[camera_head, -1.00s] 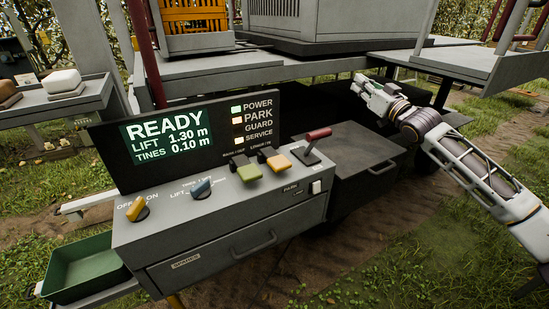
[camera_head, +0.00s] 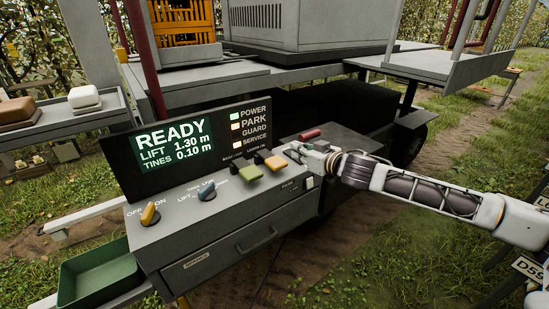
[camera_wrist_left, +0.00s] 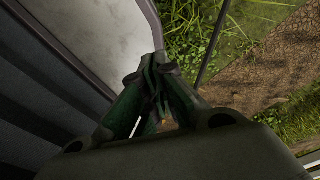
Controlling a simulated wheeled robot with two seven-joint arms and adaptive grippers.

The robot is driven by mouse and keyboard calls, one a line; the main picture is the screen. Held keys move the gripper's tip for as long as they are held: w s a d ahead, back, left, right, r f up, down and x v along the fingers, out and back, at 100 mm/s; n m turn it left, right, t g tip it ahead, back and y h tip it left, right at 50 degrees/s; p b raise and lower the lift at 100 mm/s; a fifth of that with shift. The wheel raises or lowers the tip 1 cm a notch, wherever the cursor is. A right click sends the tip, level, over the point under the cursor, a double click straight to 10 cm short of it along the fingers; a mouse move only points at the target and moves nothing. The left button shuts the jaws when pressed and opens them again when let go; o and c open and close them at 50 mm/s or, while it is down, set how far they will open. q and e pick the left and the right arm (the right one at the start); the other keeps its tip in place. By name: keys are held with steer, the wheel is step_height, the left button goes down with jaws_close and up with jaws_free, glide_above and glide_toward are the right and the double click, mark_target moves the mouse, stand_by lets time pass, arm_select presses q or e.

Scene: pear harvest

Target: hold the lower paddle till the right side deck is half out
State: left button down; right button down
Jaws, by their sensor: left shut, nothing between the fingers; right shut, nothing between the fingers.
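The console (camera_head: 215,215) has a green paddle (camera_head: 250,173) and an orange paddle (camera_head: 277,163) side by side; the small labels behind them are hard to read. My right gripper (camera_head: 290,151) is shut and empty, its tip just right of and behind the orange paddle; I cannot tell if it touches. The right side deck (camera_head: 440,66), a grey platform with rails, juts out at the upper right. My left gripper is outside the head view. In the left wrist view my left gripper (camera_wrist_left: 152,65) is shut and empty, near a pale grey surface.
The screen (camera_head: 174,146) reads READY, LIFT 1.30 m, TINES 0.10 m. A red-handled lever (camera_head: 309,134) stands behind my right gripper. Yellow (camera_head: 150,214) and blue (camera_head: 206,192) knobs sit left of the paddles. A green tray (camera_head: 98,278) is at lower left.

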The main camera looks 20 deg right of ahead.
mark_target(279, 164)
arm_select(q)
steer(key=shift+s, duration=0.65)
arm_select(e)
steer(key=shift+s+f, duration=0.15)
steer(key=shift+f, duration=0.1)
steer(key=shift+a, duration=0.15)
